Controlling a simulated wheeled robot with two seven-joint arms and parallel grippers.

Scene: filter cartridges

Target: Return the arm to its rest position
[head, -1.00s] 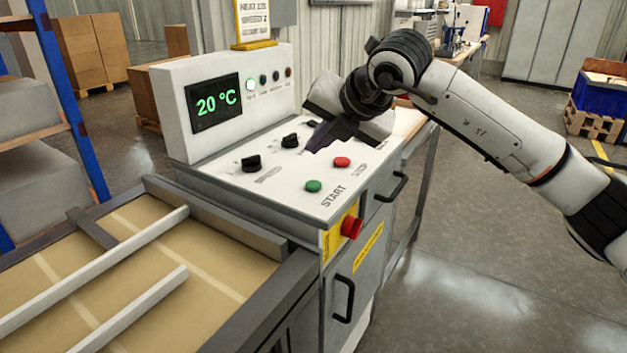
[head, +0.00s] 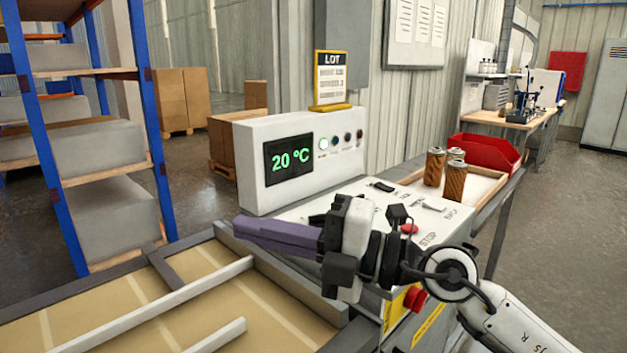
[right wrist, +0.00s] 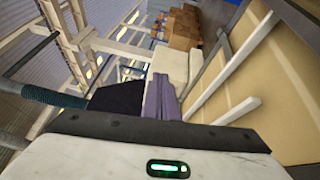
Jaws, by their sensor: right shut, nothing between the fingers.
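My right arm comes in from the lower right in the head view. My right gripper (head: 262,235) is shut and empty, its dark purple fingers pointing left. It is in front of the control console (head: 255,205), above the near side of its panel, and hides part of the panel, including the green button. The shut fingers also show in the right wrist view (right wrist: 162,98). The red button (head: 409,229) shows just above the wrist. My left gripper is not in view.
A framed bed with white rails (head: 150,305) lies at the lower left. A blue-posted shelf (head: 150,130) stands behind it. Open floor (head: 570,220) lies to the right.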

